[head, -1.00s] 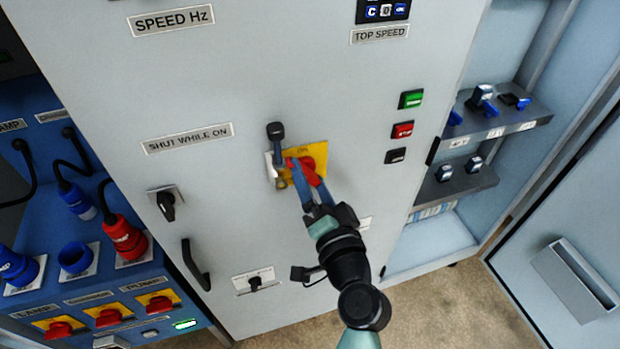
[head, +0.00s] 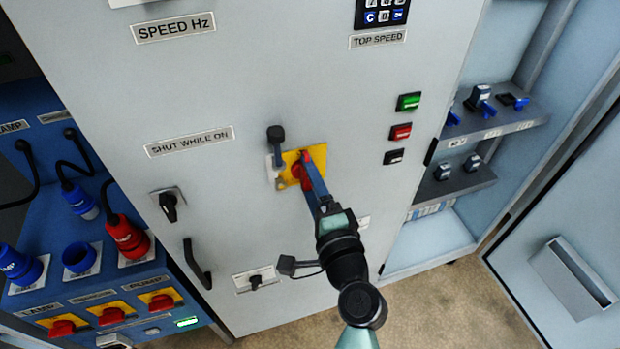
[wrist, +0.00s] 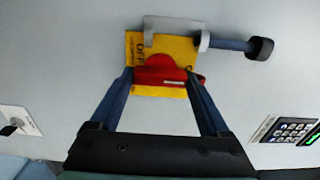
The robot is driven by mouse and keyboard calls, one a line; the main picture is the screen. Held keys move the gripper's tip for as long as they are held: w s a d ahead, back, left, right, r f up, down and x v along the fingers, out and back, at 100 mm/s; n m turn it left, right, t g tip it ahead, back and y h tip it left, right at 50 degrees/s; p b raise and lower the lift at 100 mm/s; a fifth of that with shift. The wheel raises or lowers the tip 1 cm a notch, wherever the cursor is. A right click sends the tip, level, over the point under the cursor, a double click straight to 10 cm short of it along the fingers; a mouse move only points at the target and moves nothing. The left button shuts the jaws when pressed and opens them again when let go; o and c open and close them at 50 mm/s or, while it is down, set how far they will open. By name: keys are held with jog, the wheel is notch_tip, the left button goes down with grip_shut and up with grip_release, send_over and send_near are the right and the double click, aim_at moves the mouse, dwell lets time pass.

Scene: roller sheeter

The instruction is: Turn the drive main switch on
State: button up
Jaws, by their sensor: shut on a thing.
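The drive main switch is a red rotary handle (head: 301,171) on a yellow plate (head: 289,180) in the middle of the grey cabinet door. In the wrist view the red handle (wrist: 166,72) sits between my two blue fingers, and the yellow plate (wrist: 176,49) shows "OFF" lettering near its left edge. My gripper (head: 311,170) is shut on the red handle, which also shows between the fingertips of the gripper in the wrist view (wrist: 160,76). My fingers hide part of the handle in the head view.
A dark-knobbed lever (head: 276,134) with a pale bracket stands at the plate's upper left. A black rotary knob (head: 169,203) and a black door handle (head: 196,265) are at left. Green (head: 408,102) and red (head: 401,132) push buttons are at right.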

dwell(0.4)
jog(key=o, duration=1.2)
jog(key=b+v, duration=0.3)
jog(key=v, duration=1)
jog(key=shift+r, duration=0.1)
